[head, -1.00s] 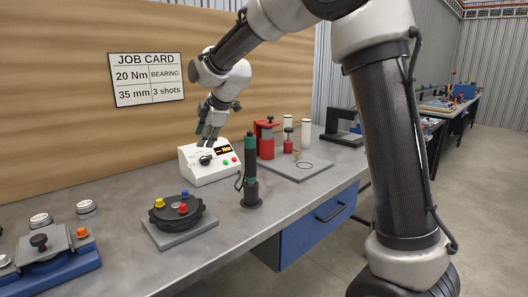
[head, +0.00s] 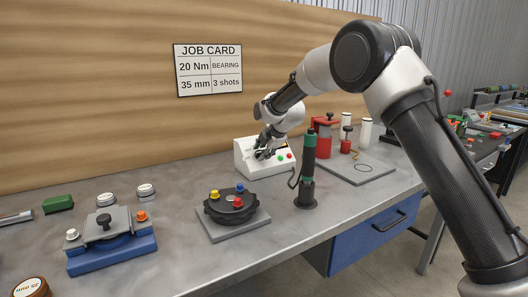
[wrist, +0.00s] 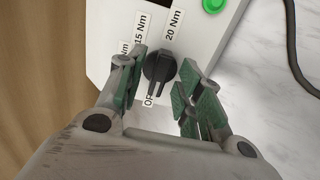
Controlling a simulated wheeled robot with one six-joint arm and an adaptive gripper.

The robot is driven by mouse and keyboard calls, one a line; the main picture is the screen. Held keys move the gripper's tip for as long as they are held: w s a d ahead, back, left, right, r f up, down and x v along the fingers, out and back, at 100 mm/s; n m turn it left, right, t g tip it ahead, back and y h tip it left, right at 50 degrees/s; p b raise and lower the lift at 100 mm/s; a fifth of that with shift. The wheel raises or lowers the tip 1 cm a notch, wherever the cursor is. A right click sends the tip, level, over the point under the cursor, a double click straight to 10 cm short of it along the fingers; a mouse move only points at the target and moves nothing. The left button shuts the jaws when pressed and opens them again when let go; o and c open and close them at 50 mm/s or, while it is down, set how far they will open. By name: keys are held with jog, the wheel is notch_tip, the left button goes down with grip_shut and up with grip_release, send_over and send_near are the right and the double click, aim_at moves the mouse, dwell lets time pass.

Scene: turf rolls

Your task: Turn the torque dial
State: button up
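The torque dial (wrist: 159,67) is a black knob on the white control box (head: 250,168). Labels around it read 15 Nm (wrist: 141,27), 20 Nm (wrist: 174,25), a partly hidden Nm label and a partly hidden label starting with O. My gripper (wrist: 163,82) is open, with one green-padded finger on each side of the dial; small gaps show between pads and knob. I cannot tell which label the dial points to. In the head view my gripper (head: 264,150) is at the box's top and hides the dial.
A green button (wrist: 213,4) is near the dial. A green-and-black tool (head: 308,165) stands upright right of the box, its cable beside it. A black round fixture (head: 222,212) sits in front. A job card (head: 208,70) reads 20 Nm, 35 mm, 3 shots.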

jog(key=shift+a+f, duration=0.1)
jog(key=shift+f, duration=0.05)
grip_shut()
